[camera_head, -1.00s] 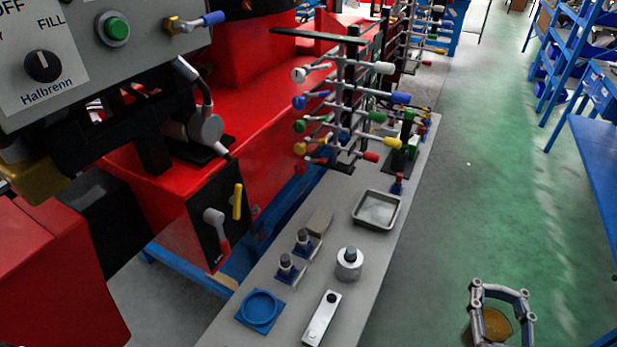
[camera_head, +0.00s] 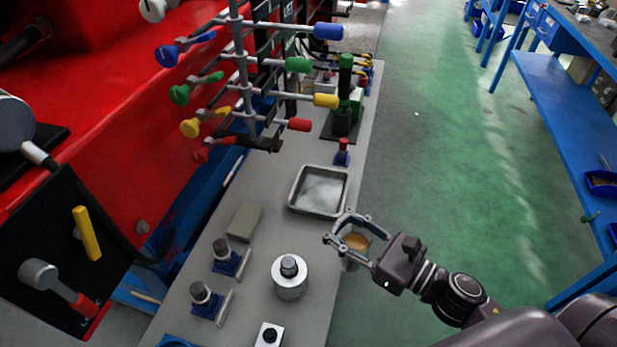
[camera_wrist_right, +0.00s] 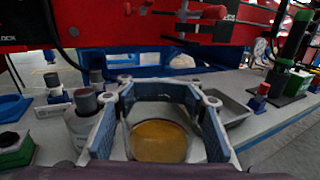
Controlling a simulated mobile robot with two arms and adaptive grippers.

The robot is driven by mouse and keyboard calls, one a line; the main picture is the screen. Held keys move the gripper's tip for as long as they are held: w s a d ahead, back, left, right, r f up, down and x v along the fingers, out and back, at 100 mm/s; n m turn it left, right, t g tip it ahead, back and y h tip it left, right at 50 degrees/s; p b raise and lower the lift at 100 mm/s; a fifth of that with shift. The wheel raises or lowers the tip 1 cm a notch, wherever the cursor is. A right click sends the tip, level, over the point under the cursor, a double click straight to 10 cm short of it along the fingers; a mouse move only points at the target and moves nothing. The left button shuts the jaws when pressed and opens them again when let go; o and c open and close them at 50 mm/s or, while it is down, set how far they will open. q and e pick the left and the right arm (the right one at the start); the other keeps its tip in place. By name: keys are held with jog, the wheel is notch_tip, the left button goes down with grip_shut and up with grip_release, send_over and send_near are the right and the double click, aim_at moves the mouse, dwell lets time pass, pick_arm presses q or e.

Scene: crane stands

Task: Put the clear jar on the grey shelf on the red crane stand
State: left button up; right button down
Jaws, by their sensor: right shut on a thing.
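My right gripper (camera_head: 352,238) is shut on the clear jar (camera_wrist_right: 158,140), a see-through vessel with amber contents. In the head view the jar (camera_head: 355,243) shows between the fingers, at the right edge of the grey shelf (camera_head: 262,205). I cannot tell how high it is above the shelf. The shelf runs along the front of the red crane stand (camera_head: 95,110). In the right wrist view the blue finger pads flank the jar and the shelf lies beyond it. My left gripper is not in view.
On the shelf are a metal tray (camera_head: 319,191), a silver cylinder (camera_head: 290,279), two blue-based parts (camera_head: 226,258), and a grey-brown block (camera_head: 244,221). Levers with coloured grips (camera_head: 245,85) overhang the far part. A bare shelf patch lies between the block and tray.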

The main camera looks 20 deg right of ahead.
jog(key=f+p+x, duration=0.1)
jog(key=x, duration=0.5)
jog(key=f+p+x, duration=0.1)
jog(key=x, duration=0.5)
jog(key=f+p+x, duration=0.1)
jog(key=p+x, duration=0.1)
jog(key=x, duration=0.4)
jog(key=shift+f, duration=0.3)
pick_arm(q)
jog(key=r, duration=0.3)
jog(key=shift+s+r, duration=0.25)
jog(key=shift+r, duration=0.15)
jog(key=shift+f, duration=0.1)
pick_arm(e)
jog(key=shift+f, duration=0.2)
jog(key=c, duration=1.2)
grip_release()
jog(key=shift+r, duration=0.1)
